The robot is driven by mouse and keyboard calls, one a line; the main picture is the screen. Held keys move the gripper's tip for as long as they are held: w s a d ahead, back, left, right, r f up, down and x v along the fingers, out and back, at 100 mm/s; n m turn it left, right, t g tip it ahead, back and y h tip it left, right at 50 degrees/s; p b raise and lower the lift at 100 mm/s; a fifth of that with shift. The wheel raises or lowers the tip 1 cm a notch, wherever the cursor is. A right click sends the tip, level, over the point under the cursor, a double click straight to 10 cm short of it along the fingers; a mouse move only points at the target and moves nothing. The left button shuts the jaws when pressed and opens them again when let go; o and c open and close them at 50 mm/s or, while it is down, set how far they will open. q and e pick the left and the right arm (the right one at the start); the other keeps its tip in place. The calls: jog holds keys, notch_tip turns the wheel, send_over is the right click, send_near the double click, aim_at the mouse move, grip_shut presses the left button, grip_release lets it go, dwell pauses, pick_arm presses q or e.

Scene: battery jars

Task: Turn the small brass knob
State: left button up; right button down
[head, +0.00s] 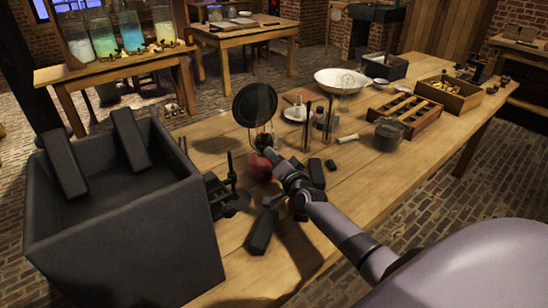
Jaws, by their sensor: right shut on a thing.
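A small lamp-like device with a round black disc (255,104) and a red body (259,167) stands on the wooden table. My right gripper (268,152) reaches in from the lower right and touches the device at the neck, between disc and red body. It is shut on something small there. The brass knob itself is too small and too covered by the gripper to make out. My left gripper is not in view.
A large dark open box (120,245) fills the left of the table. Dark blocks (262,232) lie near my right wrist. A white bowl (341,80), a dark pot (388,134) and a wooden compartment tray (406,114) stand farther back.

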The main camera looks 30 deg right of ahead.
jog(key=c, duration=1)
grip_release()
jog(key=s, duration=0.2)
jog(key=s+p, duration=0.1)
jog(key=s, duration=0.1)
jog(key=s+a, duration=0.1)
jog(key=s, duration=0.2)
jog(key=shift+s+f, duration=0.1)
